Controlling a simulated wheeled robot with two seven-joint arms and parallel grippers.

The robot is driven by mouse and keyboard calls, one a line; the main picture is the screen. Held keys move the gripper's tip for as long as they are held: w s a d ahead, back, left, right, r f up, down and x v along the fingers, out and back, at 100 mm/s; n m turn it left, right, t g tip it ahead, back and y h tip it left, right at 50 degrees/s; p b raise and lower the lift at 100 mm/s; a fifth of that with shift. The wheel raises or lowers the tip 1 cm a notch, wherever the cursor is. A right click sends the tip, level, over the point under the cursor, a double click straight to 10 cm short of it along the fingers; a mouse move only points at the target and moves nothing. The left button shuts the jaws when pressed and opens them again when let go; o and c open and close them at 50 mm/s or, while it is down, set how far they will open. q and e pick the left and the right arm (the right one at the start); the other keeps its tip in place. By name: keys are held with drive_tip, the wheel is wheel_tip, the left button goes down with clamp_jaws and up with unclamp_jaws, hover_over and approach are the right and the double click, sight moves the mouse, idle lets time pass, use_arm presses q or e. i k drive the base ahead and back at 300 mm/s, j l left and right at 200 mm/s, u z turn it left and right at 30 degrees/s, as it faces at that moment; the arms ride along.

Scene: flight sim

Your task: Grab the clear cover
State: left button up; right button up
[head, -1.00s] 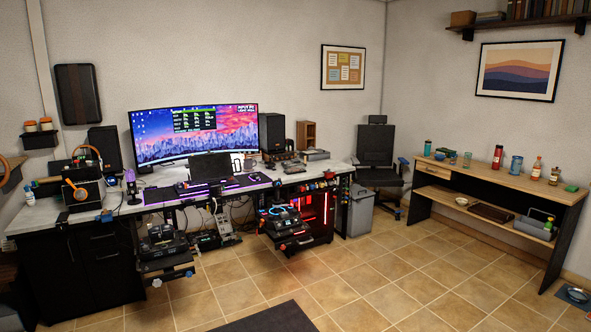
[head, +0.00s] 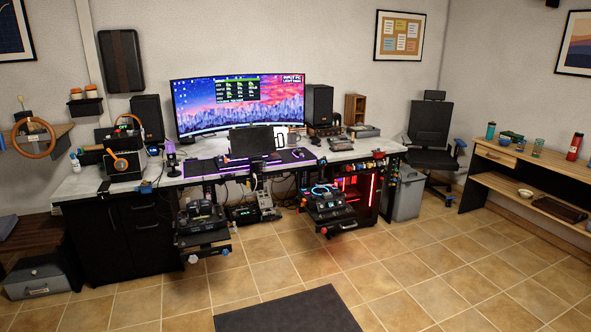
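I cannot make out a clear cover anywhere in the head view; at this distance the small items are too small to tell. Two dark control units stand on mounts at the front of the desk (head: 75,189), a left one (head: 203,214) and a right one (head: 328,199). A grey and black panel (head: 256,207) sits between them, below the desk edge. A black box with an orange-handled control (head: 122,163) stands on the desk's left end. Neither of my grippers is in view.
A curved monitor (head: 238,103) stands on the desk. A grey bin (head: 407,194) and an office chair (head: 430,130) are to its right. A wooden shelf table (head: 540,165) stands at far right. A dark mat (head: 288,312) lies on the open tiled floor in front.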

sight(345, 144)
drive_tip(key=i+z, duration=0.3)
drive_tip(key=i, duration=1.7)
drive_tip(key=j, duration=0.1)
